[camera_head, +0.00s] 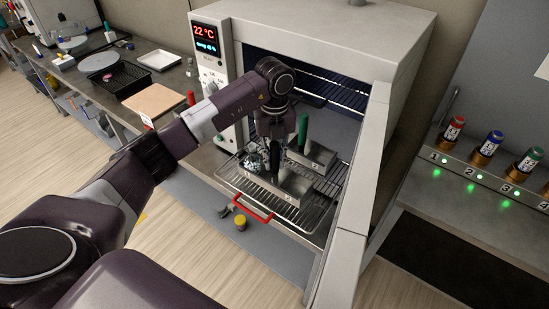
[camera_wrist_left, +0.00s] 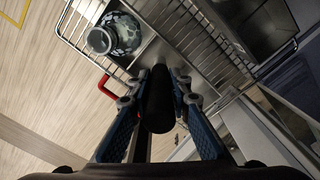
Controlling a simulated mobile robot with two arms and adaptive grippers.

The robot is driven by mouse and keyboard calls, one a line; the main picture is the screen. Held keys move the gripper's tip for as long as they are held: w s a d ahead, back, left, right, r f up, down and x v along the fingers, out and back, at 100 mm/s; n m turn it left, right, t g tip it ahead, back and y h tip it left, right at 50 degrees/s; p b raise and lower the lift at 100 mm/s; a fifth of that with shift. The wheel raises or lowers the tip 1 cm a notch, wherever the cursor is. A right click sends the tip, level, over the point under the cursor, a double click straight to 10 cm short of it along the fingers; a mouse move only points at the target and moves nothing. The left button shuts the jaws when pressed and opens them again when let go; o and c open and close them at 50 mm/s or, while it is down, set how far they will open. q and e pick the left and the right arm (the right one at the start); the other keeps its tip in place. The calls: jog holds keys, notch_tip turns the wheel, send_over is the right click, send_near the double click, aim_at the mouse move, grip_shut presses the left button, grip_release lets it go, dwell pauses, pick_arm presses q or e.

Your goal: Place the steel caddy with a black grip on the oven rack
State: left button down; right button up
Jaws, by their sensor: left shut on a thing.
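The steel caddy with a black grip (camera_head: 291,188) is at the front of the pulled-out oven rack (camera_head: 313,217). I cannot tell whether its base touches the wires. My left gripper (camera_head: 274,158) comes down from above, shut on the black grip; in the left wrist view the grip (camera_wrist_left: 158,100) stands between the fingers. A patterned glass vessel (camera_head: 252,161) sits at the caddy's left end; it also shows in the left wrist view (camera_wrist_left: 116,33). A second steel caddy with a green grip (camera_head: 318,156) stands behind on the rack. My right gripper is not in view.
The oven (camera_head: 330,27) stands open, its display reading 22 °C, with its door (camera_head: 350,190) at the right. The rack has a red front handle (camera_head: 252,207). A bench with trays (camera_head: 158,60) is at left; a shelf with numbered, coloured vials (camera_head: 487,147) at right.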

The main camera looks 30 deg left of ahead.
aim_at(275, 143)
pick_arm(q)
jog(key=c, duration=1.9)
grip_release()
jog(key=shift+o, duration=0.5)
notch_tip(275, 143, up, 7)
jog(key=b, duration=0.3)
notch_tip(275, 143, up, 4)
jog(key=shift+r, duration=0.6)
jog(key=shift+f, duration=0.1)
